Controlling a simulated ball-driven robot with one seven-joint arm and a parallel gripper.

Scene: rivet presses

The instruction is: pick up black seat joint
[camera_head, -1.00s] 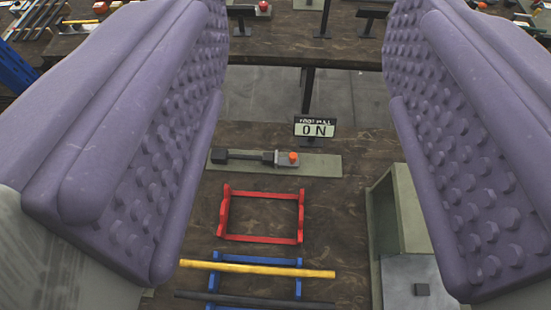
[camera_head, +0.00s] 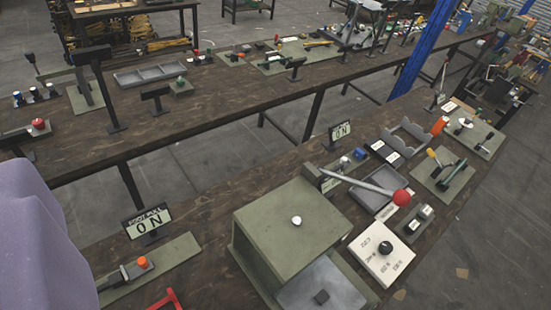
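I cannot pick out a black seat joint for certain in this view. The black bar and yellow bar on a blue rack, seen earlier, are out of view. Only one purple padded finger of my gripper (camera_head: 40,245) shows, at the lower left edge. The other finger is out of view, so its opening cannot be judged. Nothing is seen held against the visible finger.
A POST-PULL "ON" sign (camera_head: 148,222) stands behind a green plate with an orange button (camera_head: 143,262). A corner of a red frame (camera_head: 167,300) shows below. A red-knobbed lever (camera_head: 401,198) and a white dial panel (camera_head: 381,252) lie right. A second bench runs behind, across a floor gap.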

